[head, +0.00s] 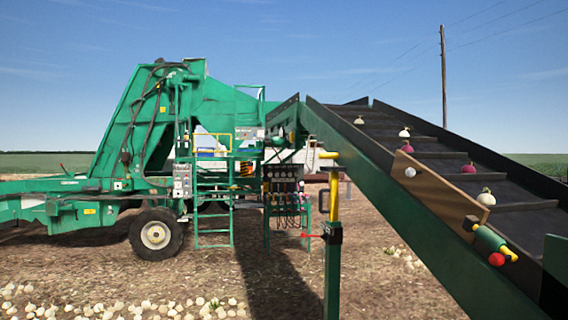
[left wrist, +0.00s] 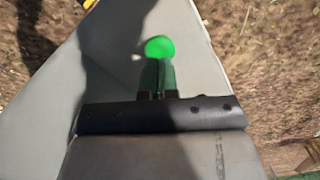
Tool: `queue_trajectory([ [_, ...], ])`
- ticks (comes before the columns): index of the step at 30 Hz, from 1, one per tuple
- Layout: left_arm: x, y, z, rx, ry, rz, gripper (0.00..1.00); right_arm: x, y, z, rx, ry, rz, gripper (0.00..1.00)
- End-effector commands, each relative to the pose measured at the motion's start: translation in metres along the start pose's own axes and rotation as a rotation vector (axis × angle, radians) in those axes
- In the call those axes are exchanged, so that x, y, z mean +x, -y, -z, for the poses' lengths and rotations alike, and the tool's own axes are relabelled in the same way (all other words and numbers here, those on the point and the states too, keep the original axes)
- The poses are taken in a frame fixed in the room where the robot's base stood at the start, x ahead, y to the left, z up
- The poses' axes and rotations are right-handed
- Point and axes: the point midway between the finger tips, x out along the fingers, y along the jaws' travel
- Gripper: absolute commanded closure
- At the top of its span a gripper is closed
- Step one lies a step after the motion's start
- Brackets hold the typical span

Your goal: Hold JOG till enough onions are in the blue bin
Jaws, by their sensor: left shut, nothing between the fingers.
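In the left wrist view, my left gripper (left wrist: 158,66) is shut and empty. Its fingertips are at a bright green round knob or button (left wrist: 160,47); I cannot tell whether they press it or read any JOG label. In the head view, the dark elevator belt (head: 445,160) slopes down from upper middle to lower right, carrying white onions (head: 486,197) and red onions (head: 469,168). A wooden board (head: 435,188) lies slantwise across its near side, with a green, red-tipped handle (head: 490,240) at its lower end. I cannot make out the blue bin. My right gripper is not in view.
A green harvester (head: 150,160) stands behind at left. A control panel with hoses (head: 285,180) is near the middle. A green post with a red lever (head: 333,235) stands under the elevator. Loose onions (head: 120,308) lie on the soil at lower left.

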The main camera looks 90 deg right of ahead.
Motion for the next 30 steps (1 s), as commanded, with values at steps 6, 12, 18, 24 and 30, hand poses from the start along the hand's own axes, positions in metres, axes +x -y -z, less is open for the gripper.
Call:
queue_trajectory([
  [6,0.001,0.000,0.000,0.000,0.000,0.000,1.00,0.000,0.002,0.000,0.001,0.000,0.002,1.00],
  [12,0.006,0.000,0.000,0.000,0.001,0.000,1.00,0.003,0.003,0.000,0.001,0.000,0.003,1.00],
  [18,0.012,0.000,0.000,0.000,0.000,-0.001,1.00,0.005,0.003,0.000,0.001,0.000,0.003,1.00],
  [24,0.018,0.000,0.000,0.000,0.000,-0.001,1.00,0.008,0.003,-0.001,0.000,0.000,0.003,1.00],
  [30,0.024,0.000,0.000,0.000,0.000,-0.001,1.00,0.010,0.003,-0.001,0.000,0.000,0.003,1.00],
])
